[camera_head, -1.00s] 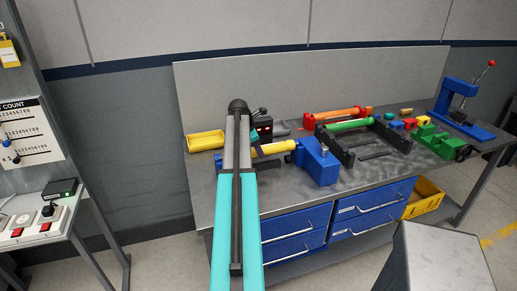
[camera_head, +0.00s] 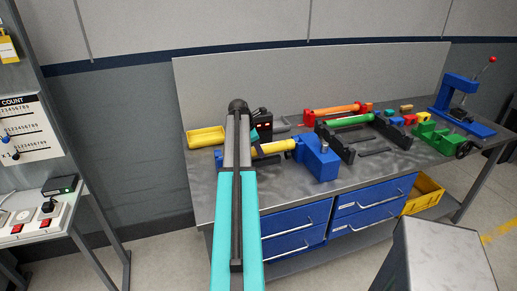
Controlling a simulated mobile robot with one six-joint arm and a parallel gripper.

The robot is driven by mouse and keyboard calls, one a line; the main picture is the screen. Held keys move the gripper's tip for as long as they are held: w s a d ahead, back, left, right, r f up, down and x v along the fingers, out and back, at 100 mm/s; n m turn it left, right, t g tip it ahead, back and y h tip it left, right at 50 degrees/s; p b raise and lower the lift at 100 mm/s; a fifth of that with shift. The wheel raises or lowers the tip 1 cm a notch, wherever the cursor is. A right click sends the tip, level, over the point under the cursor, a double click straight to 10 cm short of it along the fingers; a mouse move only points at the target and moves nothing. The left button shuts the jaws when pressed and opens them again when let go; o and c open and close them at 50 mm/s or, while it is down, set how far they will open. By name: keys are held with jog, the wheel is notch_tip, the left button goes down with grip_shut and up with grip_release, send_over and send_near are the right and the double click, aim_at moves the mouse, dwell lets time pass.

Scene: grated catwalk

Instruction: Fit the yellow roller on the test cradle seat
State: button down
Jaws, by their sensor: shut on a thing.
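The yellow roller (camera_head: 276,147) lies roughly level along a blue fixture on the workbench. Its right end meets the fixture's large blue block (camera_head: 319,160), which has a metal knob on top. A smaller blue part (camera_head: 219,155) of what looks like the same fixture shows left of my arm. My gripper (camera_head: 254,136) is over the roller's left part, shut on it; my arm hides most of the jaws and the roller's left end. I cannot tell whether the roller touches the seat. No label shows which fixture is the test cradle.
A yellow tray (camera_head: 206,134) is at left. A green vise (camera_head: 437,138) and blue press (camera_head: 460,105) stand at far right.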

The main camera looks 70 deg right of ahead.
jog(key=c, duration=0.6)
grip_release()
jog(key=shift+r, duration=0.15)
jog(key=shift+r+p, duration=2.6)
jog(key=shift+r, duration=1.3)
jog(key=shift+s, duration=0.1)
